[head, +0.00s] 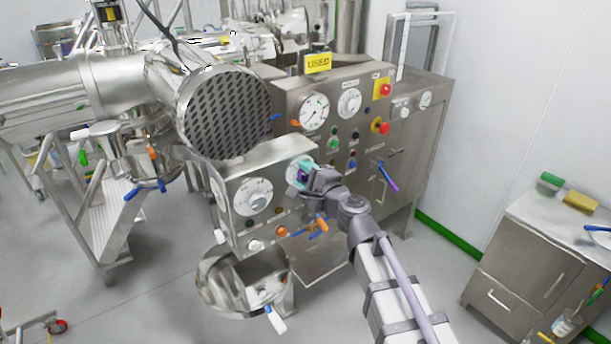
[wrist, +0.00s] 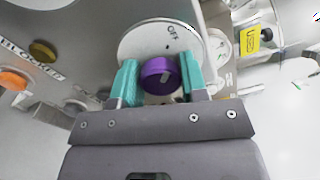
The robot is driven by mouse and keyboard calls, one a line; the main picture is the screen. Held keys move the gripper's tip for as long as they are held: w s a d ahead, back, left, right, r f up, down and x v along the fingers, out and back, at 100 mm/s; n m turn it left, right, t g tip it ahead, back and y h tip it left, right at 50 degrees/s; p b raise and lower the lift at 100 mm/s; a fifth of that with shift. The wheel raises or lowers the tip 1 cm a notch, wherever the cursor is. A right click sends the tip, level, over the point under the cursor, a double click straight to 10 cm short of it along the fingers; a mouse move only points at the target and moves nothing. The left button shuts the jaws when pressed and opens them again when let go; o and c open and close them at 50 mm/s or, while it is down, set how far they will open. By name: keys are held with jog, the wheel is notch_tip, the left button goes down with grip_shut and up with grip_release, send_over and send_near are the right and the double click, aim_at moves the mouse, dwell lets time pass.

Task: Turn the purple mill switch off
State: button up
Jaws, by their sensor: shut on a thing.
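The purple mill switch (wrist: 160,76) is a round knob on a pale dial plate, near the middle of the wrist view. A white mark shows on its face. The word OFF (wrist: 173,34) is printed on the plate above the knob, with a small dark dot below it. My gripper (wrist: 160,82) has its teal fingers on the left and right sides of the knob, shut on it. In the head view, my gripper (head: 303,171) is at the right part of the lower steel panel, and it largely hides the knob there.
The lower panel also carries a white dial (head: 254,197) to the left. Behind stands a taller cabinet with gauges, red and yellow buttons (head: 381,126) and a purple-blue handle (head: 388,175). A steel bowl (head: 243,284) is below. A steel cabinet (head: 524,262) stands at right.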

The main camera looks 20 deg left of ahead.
jog(key=o, duration=0.9)
jog(key=shift+o, duration=0.2)
jog(key=v, duration=1.1)
jog(key=shift+a, duration=0.1)
